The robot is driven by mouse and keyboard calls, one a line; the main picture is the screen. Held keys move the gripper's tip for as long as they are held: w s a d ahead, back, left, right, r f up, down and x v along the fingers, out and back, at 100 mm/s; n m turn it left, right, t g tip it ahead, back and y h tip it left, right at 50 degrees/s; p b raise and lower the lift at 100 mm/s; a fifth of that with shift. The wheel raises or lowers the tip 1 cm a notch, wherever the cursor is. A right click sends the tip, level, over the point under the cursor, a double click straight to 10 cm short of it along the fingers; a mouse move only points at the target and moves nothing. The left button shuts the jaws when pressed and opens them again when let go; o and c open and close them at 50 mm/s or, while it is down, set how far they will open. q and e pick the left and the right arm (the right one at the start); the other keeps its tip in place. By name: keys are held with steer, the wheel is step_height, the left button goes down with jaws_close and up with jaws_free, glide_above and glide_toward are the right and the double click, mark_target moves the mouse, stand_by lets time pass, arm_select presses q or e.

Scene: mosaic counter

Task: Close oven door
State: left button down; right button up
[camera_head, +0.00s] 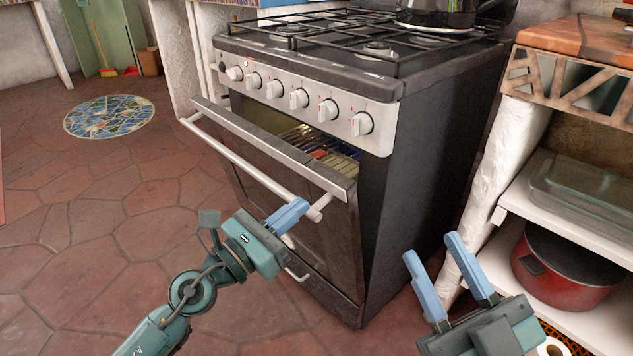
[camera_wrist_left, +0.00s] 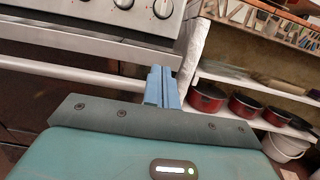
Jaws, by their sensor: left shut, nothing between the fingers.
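The oven door (camera_head: 295,222) is partly open, tilted outward at its top, with a gap showing the lit rack inside. Its long white handle bar (camera_head: 245,163) runs across the front; the bar also shows in the left wrist view (camera_wrist_left: 70,72). My left gripper (camera_head: 288,215) is shut and empty, its blue fingers at the right end of the handle in the head view. In the left wrist view the closed fingers (camera_wrist_left: 161,88) are beside the door's right edge; I cannot tell whether they touch it. My right gripper (camera_head: 440,262) is open and empty, right of the oven.
The stove top (camera_head: 340,50) carries a dark kettle (camera_head: 436,14). A shelf (camera_head: 560,215) with a glass dish (camera_head: 580,185) and a red pot (camera_head: 565,270) stands close on the right.

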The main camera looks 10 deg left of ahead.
mark_target(329, 182)
arm_select(q)
steer(key=x, duration=0.5)
steer(key=shift+w+d, duration=0.2)
steer(key=shift+w, duration=0.1)
arm_select(e)
steer(key=shift+s+a+f+m+h, duration=0.1)
steer(key=shift+f+m+h, duration=0.5)
steer(key=shift+f, duration=0.1)
arm_select(q)
steer(key=shift+r+p, duration=0.1)
steer(key=shift+p, duration=0.2)
